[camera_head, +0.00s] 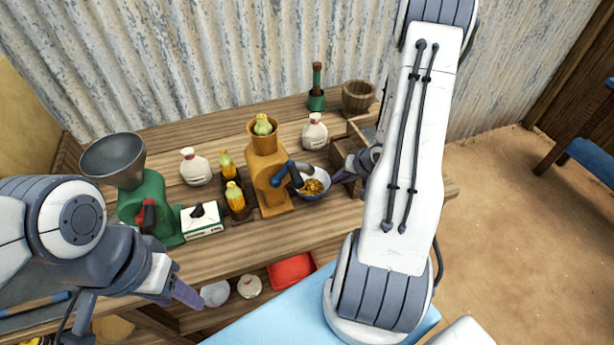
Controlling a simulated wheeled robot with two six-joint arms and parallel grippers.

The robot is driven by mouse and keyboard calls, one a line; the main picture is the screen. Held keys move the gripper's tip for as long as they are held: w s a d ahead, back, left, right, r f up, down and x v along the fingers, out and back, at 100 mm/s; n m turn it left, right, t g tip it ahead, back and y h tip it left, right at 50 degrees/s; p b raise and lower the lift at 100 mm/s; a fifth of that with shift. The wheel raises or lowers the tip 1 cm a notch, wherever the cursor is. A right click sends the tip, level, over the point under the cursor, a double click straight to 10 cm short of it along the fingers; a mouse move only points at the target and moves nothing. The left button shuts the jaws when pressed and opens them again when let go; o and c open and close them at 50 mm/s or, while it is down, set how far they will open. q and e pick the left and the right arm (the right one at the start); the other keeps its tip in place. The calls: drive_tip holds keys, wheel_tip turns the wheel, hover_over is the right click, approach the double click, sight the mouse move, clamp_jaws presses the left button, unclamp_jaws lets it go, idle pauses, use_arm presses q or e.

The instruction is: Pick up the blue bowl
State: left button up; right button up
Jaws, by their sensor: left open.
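The blue bowl (322,192) is a small bowl with a pale blue-white outside and yellow-brown bits inside. It stands on the wooden table just right of the orange grinder (268,178), whose dark handle reaches over its left side. My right gripper (346,174) is just right of the bowl, mostly hidden by my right arm. I cannot tell whether it touches the bowl or how far its jaws are apart. My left gripper (182,290) is open and empty at the front left, in front of the table edge and far from the bowl.
A red tray (291,270) lies on the lower shelf.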

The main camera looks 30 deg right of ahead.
sight(327, 184)
drive_tip(key=x, duration=0.4)
drive_tip(key=shift+w+f+b, duration=0.2)
drive_tip(key=shift+w+b, duration=0.1)
drive_tip(key=shift+w, duration=0.1)
drive_tip(key=shift+p+x, duration=0.4)
drive_tip(key=shift+x, duration=2.6)
drive_tip(key=shift+s, duration=0.1)
drive_tip(key=shift+c, duration=0.3)
clamp_jaws()
